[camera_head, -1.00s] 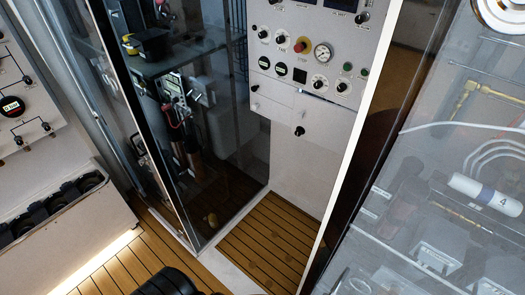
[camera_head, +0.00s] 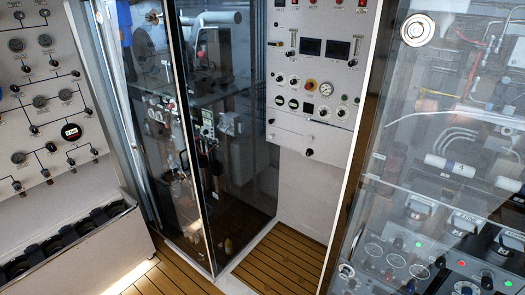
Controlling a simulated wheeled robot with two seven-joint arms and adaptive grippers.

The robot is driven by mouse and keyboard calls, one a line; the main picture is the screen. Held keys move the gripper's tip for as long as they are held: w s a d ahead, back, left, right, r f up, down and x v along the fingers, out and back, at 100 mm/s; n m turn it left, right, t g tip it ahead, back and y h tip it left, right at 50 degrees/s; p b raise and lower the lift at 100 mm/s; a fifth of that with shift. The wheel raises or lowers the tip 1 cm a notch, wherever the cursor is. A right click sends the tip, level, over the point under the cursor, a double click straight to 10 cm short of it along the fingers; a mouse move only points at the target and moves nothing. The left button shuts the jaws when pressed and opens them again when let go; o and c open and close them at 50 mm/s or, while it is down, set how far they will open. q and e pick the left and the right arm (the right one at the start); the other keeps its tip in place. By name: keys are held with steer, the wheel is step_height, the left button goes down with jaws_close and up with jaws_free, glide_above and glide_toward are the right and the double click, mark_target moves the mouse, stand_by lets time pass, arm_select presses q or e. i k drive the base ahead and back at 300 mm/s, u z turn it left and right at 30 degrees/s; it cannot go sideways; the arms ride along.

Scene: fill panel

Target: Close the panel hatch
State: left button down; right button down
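The grey-white control panel (camera_head: 330,78) stands upright behind the middle of the room, with knobs, a round gauge, an emergency button and dark displays. On its lower part is a pale plate (camera_head: 290,137), which may be the panel hatch, with small black knobs at its left edge and lower right. I cannot tell from here whether it is open or shut. Neither of my grippers shows in this view.
A glass enclosure (camera_head: 235,180) stands left of the panel, and a glass-fronted cabinet (camera_head: 450,130) fills the right side. A gauge wall (camera_head: 50,110) stands at left above a trough (camera_head: 125,235). Wooden floor (camera_head: 285,255) lies clear below the panel.

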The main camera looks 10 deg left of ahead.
mark_target(330, 145)
steer(key=u, duration=0.65)
steer(key=i, duration=0.6)
steer(key=u, duration=0.65)
steer(key=i, duration=2)
steer(key=z, duration=0.85)
